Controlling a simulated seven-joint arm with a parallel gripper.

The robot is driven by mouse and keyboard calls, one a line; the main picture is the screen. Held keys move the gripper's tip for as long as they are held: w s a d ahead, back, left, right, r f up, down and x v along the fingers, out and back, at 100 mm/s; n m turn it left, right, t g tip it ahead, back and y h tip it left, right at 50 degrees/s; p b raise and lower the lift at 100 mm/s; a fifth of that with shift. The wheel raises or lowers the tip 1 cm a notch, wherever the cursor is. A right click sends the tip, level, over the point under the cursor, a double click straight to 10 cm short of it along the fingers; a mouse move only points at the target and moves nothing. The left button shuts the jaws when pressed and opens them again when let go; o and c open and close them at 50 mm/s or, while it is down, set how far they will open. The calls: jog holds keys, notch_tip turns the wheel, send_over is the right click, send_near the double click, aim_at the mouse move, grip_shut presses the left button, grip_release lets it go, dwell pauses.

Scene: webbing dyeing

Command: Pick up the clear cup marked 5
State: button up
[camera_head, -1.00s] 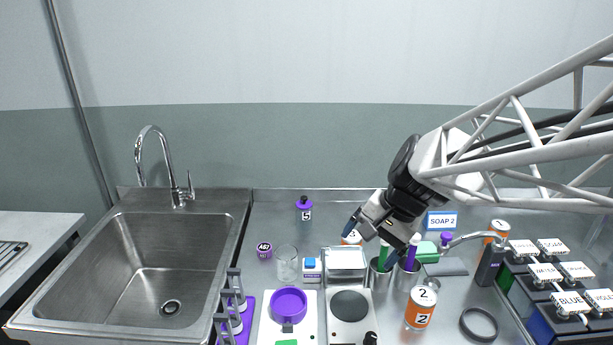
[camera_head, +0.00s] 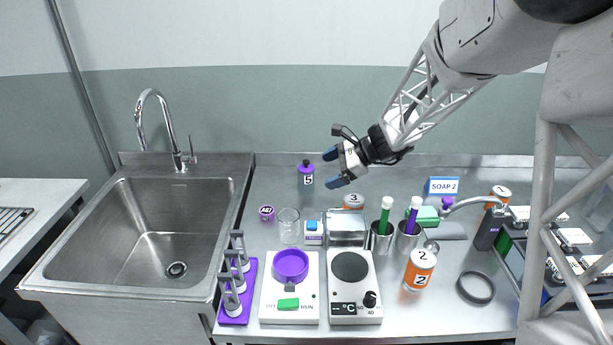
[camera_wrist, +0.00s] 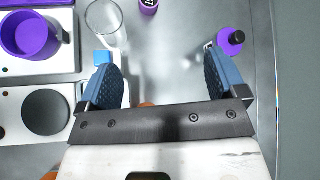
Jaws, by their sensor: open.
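A clear, empty glass cup (camera_head: 289,226) stands on the steel counter behind the purple-topped device; I see no number on it. It also shows in the wrist view (camera_wrist: 104,22), beyond the left finger. A see-through grey container with a purple cap (camera_head: 306,169) and a label marked 5 (camera_head: 308,181) stands farther back. In the wrist view its purple cap (camera_wrist: 229,44) is beside the right finger. My gripper (camera_head: 332,168) is open and empty, to the right of the capped container. Its blue fingertips show in the wrist view (camera_wrist: 158,58), with bare counter between them.
A small purple-lidded jar (camera_head: 267,213) stands left of the clear cup. A hotplate (camera_head: 350,267), metal cups (camera_head: 381,238) with tubes and orange-labelled bottles (camera_head: 420,268) crowd the right. The sink (camera_head: 150,230) is at left. Counter around the capped container is mostly free.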

aim_at(306, 174)
jog(key=w+f+m+t+y, duration=0.2)
jog(key=w+f+m, duration=0.4)
jog(key=w+f, duration=0.3)
jog(key=w, duration=0.4)
jog(key=shift+w+a+f+t, duration=0.15)
jog(key=shift+a+t, duration=0.15)
jog(key=shift+x, duration=1.3)
jog(key=shift+x, duration=2.6)
jog(key=shift+f, duration=0.15)
jog(key=c, duration=1.1)
